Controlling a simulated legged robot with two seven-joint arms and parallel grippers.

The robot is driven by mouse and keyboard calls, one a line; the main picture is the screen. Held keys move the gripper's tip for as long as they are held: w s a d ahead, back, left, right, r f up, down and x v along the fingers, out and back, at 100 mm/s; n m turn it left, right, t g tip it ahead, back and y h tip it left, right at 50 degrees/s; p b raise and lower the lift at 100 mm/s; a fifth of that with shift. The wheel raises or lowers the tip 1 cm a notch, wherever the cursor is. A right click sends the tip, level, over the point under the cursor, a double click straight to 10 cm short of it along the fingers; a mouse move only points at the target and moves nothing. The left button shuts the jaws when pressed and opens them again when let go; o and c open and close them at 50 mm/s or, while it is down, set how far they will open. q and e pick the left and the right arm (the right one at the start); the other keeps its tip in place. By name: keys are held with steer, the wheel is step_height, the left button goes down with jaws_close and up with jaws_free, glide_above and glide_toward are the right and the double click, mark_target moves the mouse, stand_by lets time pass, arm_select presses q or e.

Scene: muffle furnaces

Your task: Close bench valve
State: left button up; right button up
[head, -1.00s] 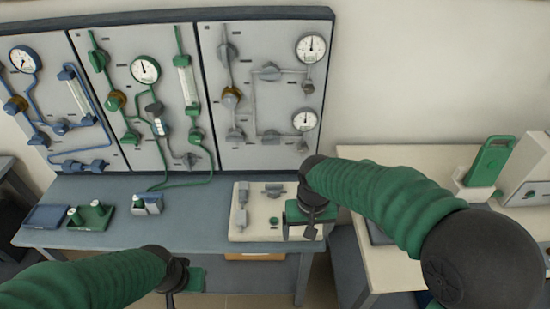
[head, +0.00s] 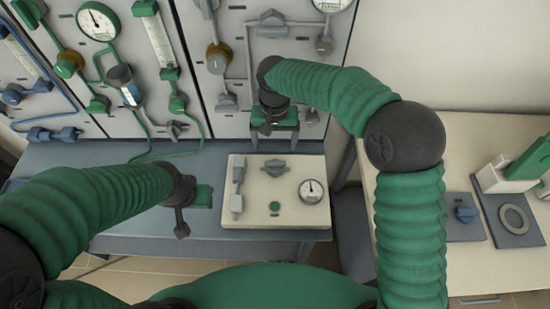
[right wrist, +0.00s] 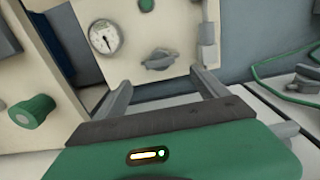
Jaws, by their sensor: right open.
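The bench valve, a grey knob (head: 275,169), sits near the back of a cream plate (head: 243,215) on the bench. In the right wrist view the same knob (right wrist: 160,59) lies ahead, between the lines of my two fingers. My right gripper (head: 274,140) is behind and above the plate, in front of the wall panel. It is open and empty in the right wrist view (right wrist: 162,88), apart from the knob. My left gripper (head: 201,196) is low, left of the plate. Its fingers do not show clearly.
The plate also bears a round gauge (head: 311,191), a green button (head: 275,206) and grey fittings (head: 238,188) at its left. Upright panels with pipes and gauges (head: 97,22) stand behind. A cream table (head: 428,210) stands to the right.

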mark_target(275, 162)
steer(key=f, duration=1.1)
steer(key=shift+w, duration=0.25)
steer(key=shift+r, duration=0.15)
steer(key=c, duration=1.4)
